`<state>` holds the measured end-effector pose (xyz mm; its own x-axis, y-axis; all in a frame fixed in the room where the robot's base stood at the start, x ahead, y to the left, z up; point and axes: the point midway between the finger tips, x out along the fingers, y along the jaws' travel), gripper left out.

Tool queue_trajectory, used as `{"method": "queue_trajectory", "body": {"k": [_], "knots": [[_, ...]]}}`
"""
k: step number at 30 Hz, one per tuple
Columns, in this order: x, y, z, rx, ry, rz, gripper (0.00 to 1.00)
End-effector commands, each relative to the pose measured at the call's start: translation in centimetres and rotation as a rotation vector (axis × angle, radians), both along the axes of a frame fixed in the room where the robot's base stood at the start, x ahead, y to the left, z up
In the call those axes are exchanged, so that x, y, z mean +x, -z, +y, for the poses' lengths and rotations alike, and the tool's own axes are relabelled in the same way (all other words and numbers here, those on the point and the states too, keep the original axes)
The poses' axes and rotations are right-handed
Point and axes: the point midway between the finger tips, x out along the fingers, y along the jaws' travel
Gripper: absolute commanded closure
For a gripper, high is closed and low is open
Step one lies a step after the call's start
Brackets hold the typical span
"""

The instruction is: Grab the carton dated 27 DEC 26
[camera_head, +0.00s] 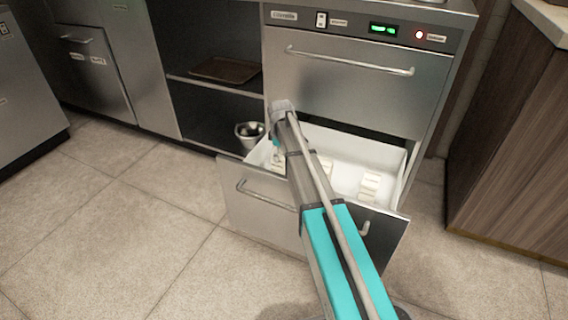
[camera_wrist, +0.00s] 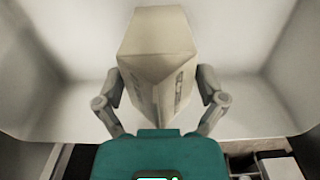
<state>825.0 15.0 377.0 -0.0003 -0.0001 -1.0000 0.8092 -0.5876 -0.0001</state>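A pale cream carton (camera_wrist: 158,35) with a peaked top stands between the two fingers of my gripper (camera_wrist: 160,85) in the wrist view. Dark print shows on its right side face, too small and slanted to read a date. The fingertips lie close against its left and right edges; whether they press on it I cannot tell. In the head view my gripper (camera_head: 277,150) is down inside the left part of the open drawer (camera_head: 385,155), and my arm hides part of the drawer. Another pale carton (camera_head: 370,186) lies at the drawer's right; more pale shapes show near my arm.
The drawer's steel front (camera_head: 255,205) stands out over the tiled floor. A closed upper drawer (camera_head: 350,85) is above. A metal pot (camera_head: 250,133) and a brown tray (camera_head: 225,70) sit on shelves at left. A wooden counter (camera_head: 515,140) stands at right.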

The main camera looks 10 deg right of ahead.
Motion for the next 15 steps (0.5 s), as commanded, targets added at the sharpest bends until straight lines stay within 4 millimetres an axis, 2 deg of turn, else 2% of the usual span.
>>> {"method": "queue_trajectory", "body": {"k": [1,6,9,15], "knots": [[0.0,0.0,-0.01,0.0,0.0,0.0,0.32],[-0.01,0.0,0.0,0.0,0.0,0.0,0.63],[-0.02,-0.01,-0.01,0.0,0.0,0.0,0.78],[-0.03,-0.01,0.0,0.001,0.0,0.001,0.79]]}}
